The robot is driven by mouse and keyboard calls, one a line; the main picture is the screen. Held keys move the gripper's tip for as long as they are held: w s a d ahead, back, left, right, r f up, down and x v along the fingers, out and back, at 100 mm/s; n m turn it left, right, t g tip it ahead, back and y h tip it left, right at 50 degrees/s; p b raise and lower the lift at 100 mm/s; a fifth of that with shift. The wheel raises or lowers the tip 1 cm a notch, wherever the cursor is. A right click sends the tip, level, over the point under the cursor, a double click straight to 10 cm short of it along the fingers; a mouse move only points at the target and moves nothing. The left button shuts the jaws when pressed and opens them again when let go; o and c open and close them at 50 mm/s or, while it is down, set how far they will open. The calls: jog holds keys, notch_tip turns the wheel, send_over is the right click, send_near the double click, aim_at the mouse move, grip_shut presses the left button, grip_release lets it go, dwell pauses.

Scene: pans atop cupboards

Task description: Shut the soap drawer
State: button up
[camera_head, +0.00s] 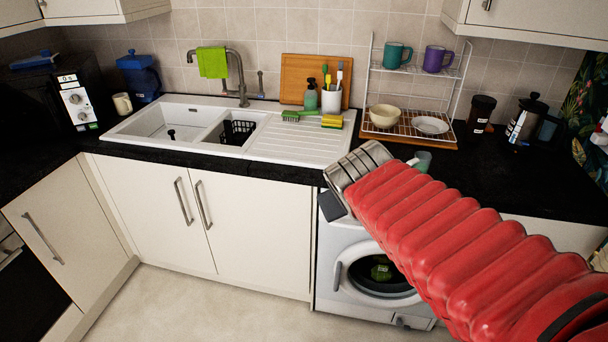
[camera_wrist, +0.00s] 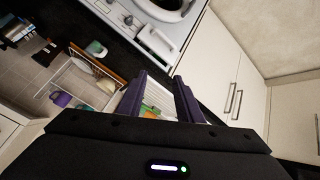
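The white washing machine (camera_head: 365,265) stands under the black worktop, partly hidden by my red arm. Its upper front, where the soap drawer sits, is mostly covered by my arm in the head view. In the wrist view, which is turned over, the machine (camera_wrist: 113,9) is at the top. The pale soap drawer (camera_wrist: 157,41) shows at the corner of its panel, just beyond my fingertips. I cannot tell how far out it stands. My gripper (camera_wrist: 160,77) has its two dark fingers apart with nothing held. In the head view my gripper (camera_head: 332,205) shows as a dark piece near the machine's upper left.
White cupboards (camera_head: 248,235) with bar handles stand left of the machine. Above are the sink (camera_head: 165,124) and black worktop (camera_head: 500,165). A wire rack (camera_head: 455,95) with mugs and bowls stands behind my arm. The floor (camera_head: 190,300) in front is clear.

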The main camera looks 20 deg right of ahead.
jog(key=s+a+f+g+y, duration=0.1)
jog(key=s+a+f+y, duration=0.2)
jog(key=s+a, duration=0.9)
jog(key=shift+a+f+g+y, duration=0.15)
jog(key=shift+a+g+y, duration=0.2)
jog(key=shift+y, duration=0.25)
